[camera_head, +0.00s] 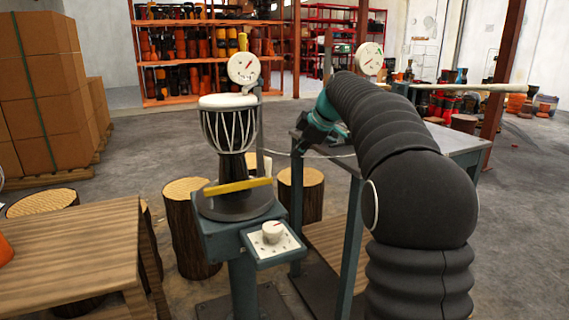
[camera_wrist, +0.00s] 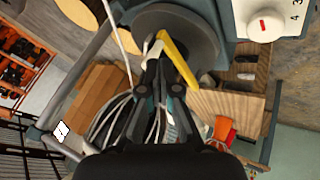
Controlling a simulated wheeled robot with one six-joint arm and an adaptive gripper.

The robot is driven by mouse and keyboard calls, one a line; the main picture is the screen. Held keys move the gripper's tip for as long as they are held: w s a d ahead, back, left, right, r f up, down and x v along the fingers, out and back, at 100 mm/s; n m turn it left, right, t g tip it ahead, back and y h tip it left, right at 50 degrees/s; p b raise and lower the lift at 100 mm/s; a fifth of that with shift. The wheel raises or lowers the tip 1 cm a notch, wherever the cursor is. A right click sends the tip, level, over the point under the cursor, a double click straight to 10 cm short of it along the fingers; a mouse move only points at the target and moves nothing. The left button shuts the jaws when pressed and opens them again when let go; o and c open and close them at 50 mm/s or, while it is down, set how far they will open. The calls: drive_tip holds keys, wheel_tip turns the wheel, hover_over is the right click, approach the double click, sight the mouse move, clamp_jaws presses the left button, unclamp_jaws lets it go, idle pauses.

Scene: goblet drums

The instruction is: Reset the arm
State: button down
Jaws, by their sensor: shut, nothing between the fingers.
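My gripper (camera_head: 299,150) hangs at the end of my black-sleeved arm, to the right of the goblet drum (camera_head: 229,130) and apart from it in the head view. The drum has a white head and white cords and stands upright on a dark round plate (camera_head: 215,207). In the wrist view my gripper (camera_wrist: 163,62) has its dark fingers together with nothing between them. Behind them show the round plate (camera_wrist: 190,22), a yellow bar (camera_wrist: 178,60) and white cords. The fingers partly hide what lies behind them.
A teal stand carries the plate, a yellow bar (camera_head: 238,186) and a knob panel (camera_head: 272,240). A round dial (camera_head: 243,68) rises behind the drum. A metal table (camera_head: 450,140) stands behind my arm. Log stools (camera_head: 190,228) and a wooden table (camera_head: 75,255) are left.

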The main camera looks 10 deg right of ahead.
wheel_tip(320, 180, up, 3)
drive_tip(key=d+m, duration=0.3)
drive_tip(key=s+f+m+g+h, duration=0.2)
drive_tip(key=s+f+m, duration=0.6)
drive_tip(key=s+f, duration=0.15)
drive_tip(key=s+a+f+m, duration=0.1)
drive_tip(key=s+a+f, duration=0.1)
drive_tip(key=s, duration=0.8)
drive_tip(key=s+a+f+m+t+h, duration=0.1)
drive_tip(key=s+a+f+m, duration=0.1)
drive_tip(key=s, duration=0.9)
drive_tip(key=s+a+f+m+h, duration=0.1)
drive_tip(key=s+a+f, duration=0.2)
drive_tip(key=s, duration=0.8)
drive_tip(key=shift+a+f, duration=0.4)
drive_tip(key=shift+f, duration=0.2)
